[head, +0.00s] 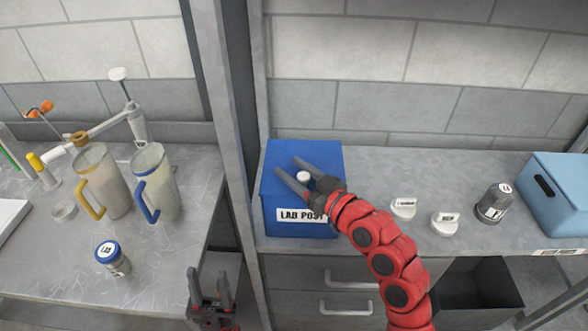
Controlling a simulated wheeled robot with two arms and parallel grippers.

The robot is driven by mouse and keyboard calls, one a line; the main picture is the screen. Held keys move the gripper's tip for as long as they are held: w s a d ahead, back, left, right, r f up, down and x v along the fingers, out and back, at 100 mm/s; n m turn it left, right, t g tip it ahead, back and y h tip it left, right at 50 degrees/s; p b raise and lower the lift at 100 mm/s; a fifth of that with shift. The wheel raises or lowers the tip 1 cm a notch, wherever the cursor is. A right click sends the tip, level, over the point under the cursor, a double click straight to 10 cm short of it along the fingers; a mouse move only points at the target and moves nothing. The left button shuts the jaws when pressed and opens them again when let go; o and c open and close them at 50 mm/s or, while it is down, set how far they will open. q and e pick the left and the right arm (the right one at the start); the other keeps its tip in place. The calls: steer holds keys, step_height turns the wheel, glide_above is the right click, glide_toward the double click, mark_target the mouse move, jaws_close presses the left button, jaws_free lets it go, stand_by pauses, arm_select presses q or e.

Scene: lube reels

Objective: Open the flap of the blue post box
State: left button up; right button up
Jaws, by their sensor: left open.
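The blue post box (262,205), labelled LAB POST, stands at the left end of the right-hand counter. Its flap appears closed, with a white knob (303,177) on top. My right gripper (287,164) reaches over the box top from the lower right. Its fingers are apart with the knob between them. I cannot tell whether they touch it. The gripper and wrist hide part of the top and the label's right end. My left gripper (209,272) is open and empty, low in front of the gap between the counters.
A grey post (225,130) rises just left of the box. White labelled lids (403,208), a grey jar (494,203) and a light-blue bin (560,195) stand to the right. Jugs (160,180) and a small jar (112,260) stand on the left bench. An open drawer (475,290) is below right.

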jaws_close()
stand_by(1.2)
